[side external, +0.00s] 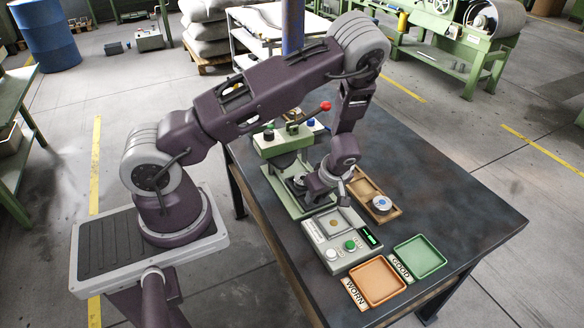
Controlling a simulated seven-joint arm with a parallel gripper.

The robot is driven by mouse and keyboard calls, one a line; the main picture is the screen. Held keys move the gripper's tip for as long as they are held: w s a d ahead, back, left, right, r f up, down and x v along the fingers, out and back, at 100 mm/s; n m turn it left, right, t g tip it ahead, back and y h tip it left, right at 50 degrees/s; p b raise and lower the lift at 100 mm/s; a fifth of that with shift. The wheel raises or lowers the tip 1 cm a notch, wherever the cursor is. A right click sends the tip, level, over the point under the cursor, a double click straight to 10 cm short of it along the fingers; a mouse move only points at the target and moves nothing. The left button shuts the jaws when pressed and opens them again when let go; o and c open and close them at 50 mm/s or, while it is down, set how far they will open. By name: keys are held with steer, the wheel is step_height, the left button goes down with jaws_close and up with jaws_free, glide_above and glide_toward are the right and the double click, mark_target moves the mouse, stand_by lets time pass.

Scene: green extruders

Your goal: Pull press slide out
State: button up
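The green press (276,147) stands on the dark worktable, with a red-knobbed lever raised at its right. Its green base (284,194) runs toward the front. A small dark and silver part, which may be the press slide (298,184), lies low on the base. My gripper (317,199) is down at the right front of the base, right beside that part. The gripper and wrist partly cover this area. The fingers are too small to tell whether they are open or shut, or whether they touch the slide.
A wooden tray (366,188) holding a round blue-topped piece (382,203) is right of my gripper. A grey box with buttons (341,254) sits in front. Orange WORN tray (377,281) and green GOOD tray (420,257) lie nearer the front edge. The table's right side is clear.

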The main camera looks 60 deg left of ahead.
steer(key=shift+s, duration=0.2)
steer(key=shift+w+r, duration=0.15)
steer(key=shift+r, duration=4.1)
steer(key=shift+r, duration=0.25)
steer(key=s+d+r+m+t+h, duration=0.1)
steer(key=s+d+r+m+h, duration=0.2)
steer(key=r, duration=0.6)
steer(key=s+d+r+m+t, duration=0.2)
steer(key=d+r+m, duration=0.25)
steer(key=r, duration=0.55)
steer(key=s+d+r+m+t, duration=0.1)
steer(key=s+d+r+m, duration=0.2)
steer(key=s, duration=0.4)
steer(key=s+d+r+m+t+h, duration=0.1)
steer(key=s+d+r+m, duration=0.2)
steer(key=s+r+m, duration=0.2)
steer(key=s+m, duration=0.2)
steer(key=s, duration=0.1)
steer(key=shift+s+r+t+h, duration=0.2)
steer(key=shift+t+h, duration=0.1)
steer(key=shift+m, duration=0.25)
